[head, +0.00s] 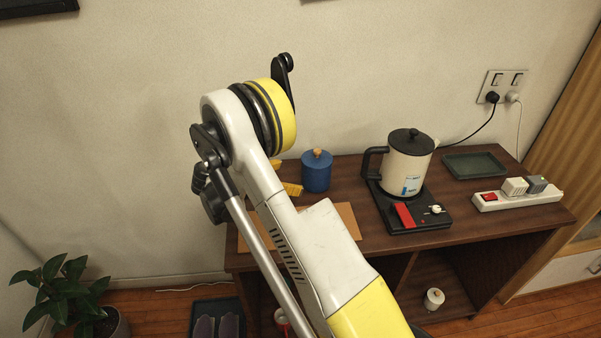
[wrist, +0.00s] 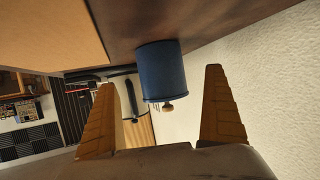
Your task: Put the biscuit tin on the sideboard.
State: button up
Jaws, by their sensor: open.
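The biscuit tin, a blue cylinder with a wooden knob on its lid (head: 316,172), stands upright on the brown sideboard (head: 465,217), towards its left back. In the wrist view, which is upside down, the tin (wrist: 161,75) hangs from the sideboard top (wrist: 190,22) with its knob down. My gripper (head: 284,176) is open, its yellow fingers just left of the tin in the head view. In the wrist view my gripper (wrist: 160,78) has one finger to each side of the tin, with gaps on both sides. My arm hides part of the sideboard.
A tan board (head: 346,217) lies in front of the tin. A cream kettle (head: 405,165) on a black base, a dark green tray (head: 474,165) and a white power strip (head: 515,199) stand to the right. The wall is close behind. A plant (head: 62,290) is at lower left.

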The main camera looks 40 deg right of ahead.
jog(key=shift+a+r, duration=0.25)
jog(key=shift+a, duration=0.05)
jog(key=s+a+r+n+t+y, duration=0.45)
jog(key=a+r+n, duration=0.25)
jog(key=r+n, duration=0.3)
jog(key=s+a+r+n+t+y, duration=0.2)
jog(key=s+a+n+y, duration=0.2)
jog(key=s+a, duration=0.4)
jog(key=s+a+r+n+t+y, duration=0.2)
jog(key=s+a+n+y, duration=0.3)
jog(key=s+a, duration=0.3)
jog(key=shift+s+a+r+n+t, duration=0.2)
jog(key=shift+s+r+n+t, duration=0.2)
jog(key=shift+s+t, duration=0.1)
